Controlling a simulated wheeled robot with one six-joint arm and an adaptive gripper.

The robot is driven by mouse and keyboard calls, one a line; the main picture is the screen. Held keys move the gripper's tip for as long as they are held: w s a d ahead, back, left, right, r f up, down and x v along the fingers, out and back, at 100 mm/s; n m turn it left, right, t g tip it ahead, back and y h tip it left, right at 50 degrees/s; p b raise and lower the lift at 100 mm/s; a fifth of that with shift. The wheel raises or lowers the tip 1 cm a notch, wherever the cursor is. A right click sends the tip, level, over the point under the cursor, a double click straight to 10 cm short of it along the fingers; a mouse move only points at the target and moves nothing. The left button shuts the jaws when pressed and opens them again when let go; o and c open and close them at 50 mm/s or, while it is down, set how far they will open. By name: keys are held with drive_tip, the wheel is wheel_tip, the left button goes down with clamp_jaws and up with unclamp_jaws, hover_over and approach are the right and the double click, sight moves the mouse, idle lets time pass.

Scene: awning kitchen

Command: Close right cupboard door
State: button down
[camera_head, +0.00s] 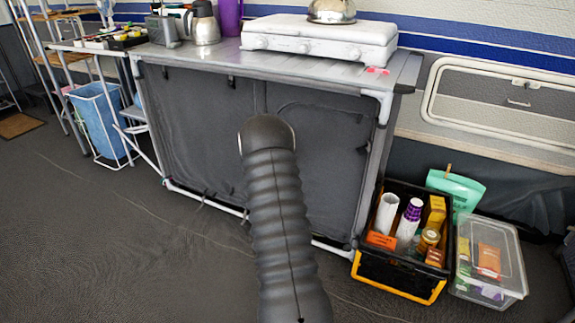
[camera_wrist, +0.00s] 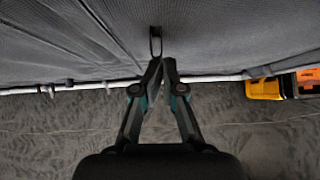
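The cupboard (camera_head: 172,118) is a grey fabric camping unit under a worktop. Its right door (camera_head: 335,140) is a fabric panel with a curved seam along its top, and it looks nearly flat in the frame. My arm hides the middle of the front and my gripper in the head view. In the wrist view, my gripper (camera_wrist: 161,64) points at the grey fabric (camera_wrist: 235,35) with its fingertips close together. A dark pull loop (camera_wrist: 156,32) hangs on the fabric just beyond the tips. I cannot tell whether the fingers touch each other or the loop.
A black and yellow crate (camera_head: 400,278) of groceries and a clear plastic box (camera_head: 500,285) stand on the floor right of the cupboard. A blue bin (camera_head: 97,115) stands at left. A white stove (camera_head: 320,42) sits on the worktop (camera_head: 215,62). The floor in front is clear.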

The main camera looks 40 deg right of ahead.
drive_tip(key=shift+w+d+r, duration=0.15)
drive_tip(key=shift+d+r, duration=0.1)
drive_tip(key=shift+d, duration=0.05)
drive_tip(key=s+a+r+b, duration=0.1)
drive_tip(key=s+a+r, duration=0.1)
drive_tip(key=a, duration=0.3)
drive_tip(key=s+a+r+b, duration=0.1)
drive_tip(key=a+r, duration=0.3)
drive_tip(key=a, duration=0.2)
drive_tip(key=shift+s+r, duration=0.2)
drive_tip(key=shift+s, duration=0.2)
